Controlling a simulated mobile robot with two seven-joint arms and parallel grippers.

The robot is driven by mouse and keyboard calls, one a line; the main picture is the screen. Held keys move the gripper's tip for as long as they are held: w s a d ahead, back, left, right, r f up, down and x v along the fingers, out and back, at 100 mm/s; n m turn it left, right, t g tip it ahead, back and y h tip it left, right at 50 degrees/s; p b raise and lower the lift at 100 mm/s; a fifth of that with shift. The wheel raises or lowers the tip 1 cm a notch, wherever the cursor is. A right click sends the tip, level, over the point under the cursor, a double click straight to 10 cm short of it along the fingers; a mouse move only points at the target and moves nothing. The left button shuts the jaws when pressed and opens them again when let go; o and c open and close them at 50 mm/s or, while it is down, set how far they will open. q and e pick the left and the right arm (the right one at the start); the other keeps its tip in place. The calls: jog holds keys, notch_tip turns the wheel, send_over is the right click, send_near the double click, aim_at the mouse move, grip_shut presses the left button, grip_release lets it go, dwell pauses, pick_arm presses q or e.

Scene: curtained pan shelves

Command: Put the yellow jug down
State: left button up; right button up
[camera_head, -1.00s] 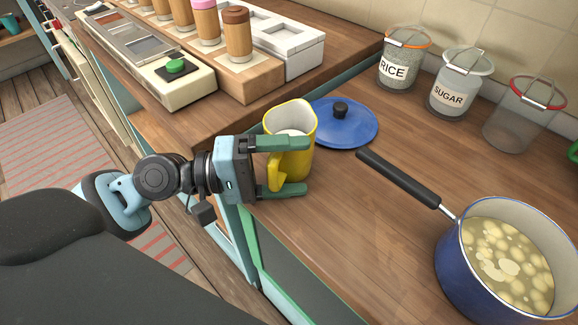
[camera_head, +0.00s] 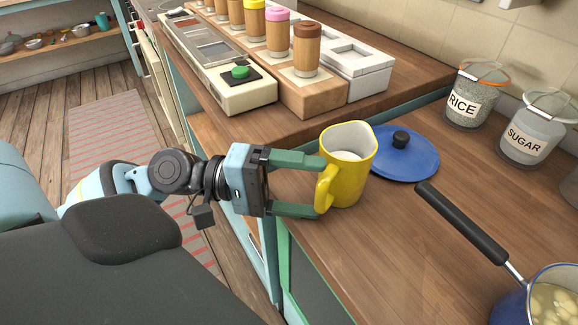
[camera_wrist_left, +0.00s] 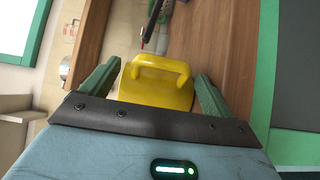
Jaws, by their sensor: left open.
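The yellow jug (camera_head: 349,178) stands upright on the wooden counter, with pale contents inside and its handle toward my left gripper. My left gripper (camera_head: 318,186) is open, with its green fingertips close to the jug's handle side. In the left wrist view the jug (camera_wrist_left: 157,85) sits just beyond and between the spread fingers (camera_wrist_left: 156,85), with a gap on each side. My right gripper is not in view.
A blue lid (camera_head: 407,158) lies right behind the jug. A pot (camera_head: 548,298) with a long black handle stands at the right. Rice (camera_head: 474,96) and sugar (camera_head: 533,130) jars stand at the back. A raised shelf with shakers (camera_head: 305,50) is behind left.

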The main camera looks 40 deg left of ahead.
pick_arm(q)
jog(key=shift+s+a+f, duration=0.3)
jog(key=shift+s+a, duration=0.05)
jog(key=shift+a, duration=0.35)
jog(key=shift+s+a+r, duration=0.1)
jog(key=shift+s+a, duration=0.1)
jog(key=shift+a, duration=0.2)
jog(key=shift+r, duration=0.2)
grip_shut()
dwell(1.0)
jog(key=v, duration=1.2)
jog(key=shift+p, duration=0.35)
dwell(0.7)
dwell(0.5)
